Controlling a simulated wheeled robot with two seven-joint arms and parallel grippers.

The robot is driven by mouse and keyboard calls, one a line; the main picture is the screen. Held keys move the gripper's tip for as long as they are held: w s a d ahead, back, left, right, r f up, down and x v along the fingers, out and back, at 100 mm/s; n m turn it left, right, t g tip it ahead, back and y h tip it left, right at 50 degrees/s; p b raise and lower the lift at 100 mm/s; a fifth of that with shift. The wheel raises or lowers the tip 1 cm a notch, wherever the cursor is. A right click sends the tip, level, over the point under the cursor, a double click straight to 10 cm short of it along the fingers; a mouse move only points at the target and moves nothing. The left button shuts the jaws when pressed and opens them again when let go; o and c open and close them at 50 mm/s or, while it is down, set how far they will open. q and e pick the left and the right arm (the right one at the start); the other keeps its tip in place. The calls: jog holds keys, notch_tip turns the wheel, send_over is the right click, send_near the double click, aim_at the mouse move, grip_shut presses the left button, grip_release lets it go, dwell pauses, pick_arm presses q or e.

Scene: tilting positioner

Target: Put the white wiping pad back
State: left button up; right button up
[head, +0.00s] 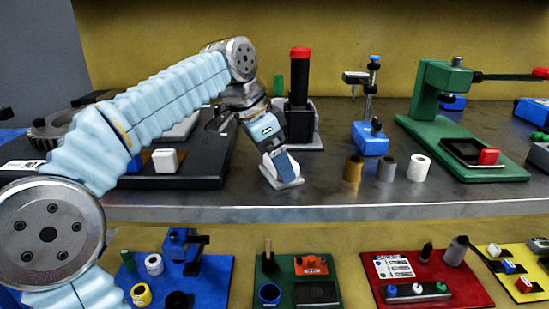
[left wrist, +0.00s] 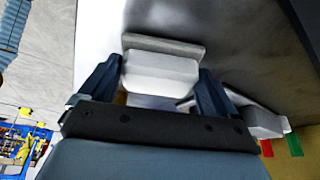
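The white wiping pad (head: 284,180) is a white block with a grey bottom layer, low over the front part of the metal bench (head: 320,188). My left gripper (head: 280,164) points down at it, with its fingers at the pad's sides. In the left wrist view, the pad (left wrist: 160,70) sits between the two dark blue fingers of the left gripper (left wrist: 158,85), which appear to press on both its sides. I cannot tell whether the pad's underside touches the bench. My right gripper is not in view.
A black post with a red top (head: 300,75) stands behind the gripper. A black plate (head: 190,178) with a white cube (head: 165,160) lies left. Several small cylinders, a blue clamp stand (head: 370,140) and a green press (head: 440,130) stand right. Coloured trays fill the lower shelf.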

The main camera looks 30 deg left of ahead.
pick_arm(q)
jog(key=shift+o, duration=0.5)
jog(key=shift+r, duration=0.2)
jog(key=p+v, duration=0.2)
jog(key=v, duration=0.9)
jog(key=shift+r, duration=0.3)
